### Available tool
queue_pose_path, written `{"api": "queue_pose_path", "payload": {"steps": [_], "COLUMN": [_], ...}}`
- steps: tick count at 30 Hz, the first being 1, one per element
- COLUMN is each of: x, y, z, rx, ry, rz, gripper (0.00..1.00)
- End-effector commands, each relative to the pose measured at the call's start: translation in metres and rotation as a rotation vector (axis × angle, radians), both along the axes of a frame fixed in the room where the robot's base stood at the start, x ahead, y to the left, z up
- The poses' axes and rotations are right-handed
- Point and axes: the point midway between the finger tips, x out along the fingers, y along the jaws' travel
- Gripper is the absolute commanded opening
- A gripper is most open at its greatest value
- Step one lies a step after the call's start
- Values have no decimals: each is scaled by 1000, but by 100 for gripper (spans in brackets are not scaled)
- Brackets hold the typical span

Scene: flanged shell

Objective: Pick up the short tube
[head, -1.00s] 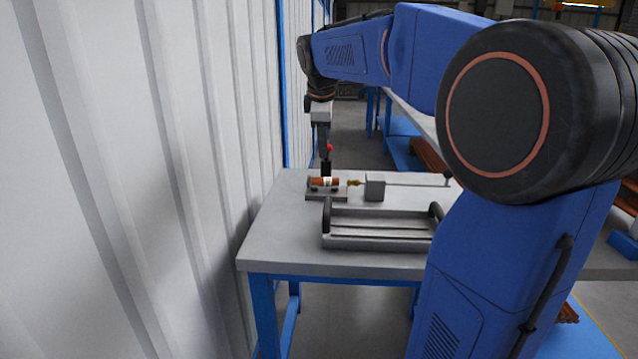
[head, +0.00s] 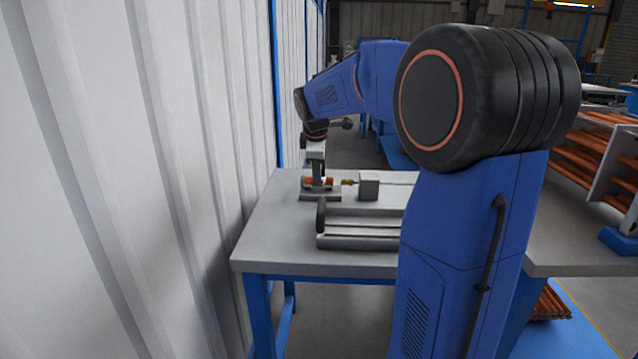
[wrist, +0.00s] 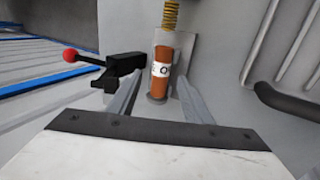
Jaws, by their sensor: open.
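The short tube (wrist: 162,75) is copper-orange with a white marked band. It lies on a small grey fixture plate (wrist: 187,46) on the workbench. In the head view the tube (head: 309,182) lies level, partly hidden by my gripper (head: 318,180). In the wrist view my gripper (wrist: 160,103) is open, with one finger on each side of the tube and gaps showing between. I cannot tell how deep the fingertips reach beside it.
A black clamp with a red knob (wrist: 70,55) stands left of the tube in the wrist view. A brass spring-like piece (head: 348,182) and a grey block (head: 369,186) are right of it. A railed tray (head: 360,243) lies nearer; a corrugated wall (head: 150,180) is at left.

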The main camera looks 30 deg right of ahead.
Motion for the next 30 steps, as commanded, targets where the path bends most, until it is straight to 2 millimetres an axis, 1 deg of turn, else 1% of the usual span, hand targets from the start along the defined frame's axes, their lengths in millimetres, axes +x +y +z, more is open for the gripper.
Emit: {"api": "queue_pose_path", "payload": {"steps": [1, 3, 6, 9, 14, 17, 18, 20, 30], "x": [2, 6, 10, 12, 12, 12, 12, 12, 12], "y": [-1, -2, -5, -6, -6, -6, -6, -6, -6], "z": [-8, -17, -27, -31, -31, -31, -31, -31, -28], "rx": [1, 0, 0, 0, 0, 0, 0, 0, 0], "ry": [3, 2, 1, 1, 0, 0, 0, 0, -1], "rz": [0, 0, 0, 0, 0, 0, 0, 0, 0], "gripper": [46, 46, 46, 46, 46, 24, 15, 0, 0]}}
